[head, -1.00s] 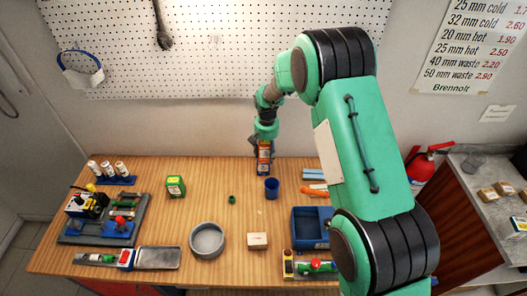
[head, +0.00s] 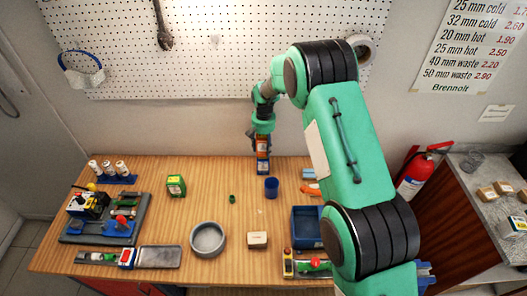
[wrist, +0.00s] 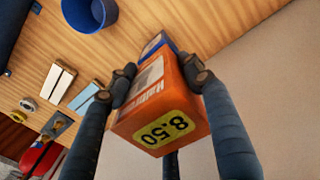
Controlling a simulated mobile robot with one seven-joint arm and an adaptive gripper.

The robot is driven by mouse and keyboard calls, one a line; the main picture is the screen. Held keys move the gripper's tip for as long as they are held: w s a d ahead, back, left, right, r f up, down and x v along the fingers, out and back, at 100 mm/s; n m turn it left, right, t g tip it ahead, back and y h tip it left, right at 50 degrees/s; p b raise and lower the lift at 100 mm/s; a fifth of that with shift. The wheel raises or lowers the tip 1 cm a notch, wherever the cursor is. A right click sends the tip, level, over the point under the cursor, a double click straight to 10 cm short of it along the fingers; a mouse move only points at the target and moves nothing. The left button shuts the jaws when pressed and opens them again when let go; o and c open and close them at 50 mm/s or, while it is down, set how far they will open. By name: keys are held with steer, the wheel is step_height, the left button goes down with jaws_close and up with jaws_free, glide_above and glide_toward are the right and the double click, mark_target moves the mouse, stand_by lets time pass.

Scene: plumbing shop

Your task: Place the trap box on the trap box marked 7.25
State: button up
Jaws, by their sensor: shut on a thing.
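My gripper (wrist: 160,82) is shut on an orange trap box (wrist: 165,95) with a white panel and a yellow label reading 8.50 upside down. A blue part shows at the box's far end; I cannot tell whether it belongs to the same box. In the head view my gripper (head: 263,132) and the box (head: 262,146) are upright at the table's back edge, behind a blue cup (head: 271,188). I cannot tell from here whether the box touches anything below it. No label reading 7.25 is legible in either view.
A green box (head: 176,186) with a yellow label stands left on the table (head: 210,205). A grey round dish (head: 207,240), a small pale box (head: 257,240) and a blue tray (head: 307,228) lie nearer the front. The blue cup also shows in the wrist view (wrist: 90,12).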

mark_target(261, 140)
steer(key=shift+f, duration=1.35)
steer(key=shift+f, duration=0.1)
steer(key=o, duration=1.7)
steer(key=shift+o, duration=0.2)
step_height(261, 140, up, 12)
steer(key=shift+f+b, duration=0.1)
steer(key=shift+b, duration=0.4)
steer(key=shift+r, duration=0.2)
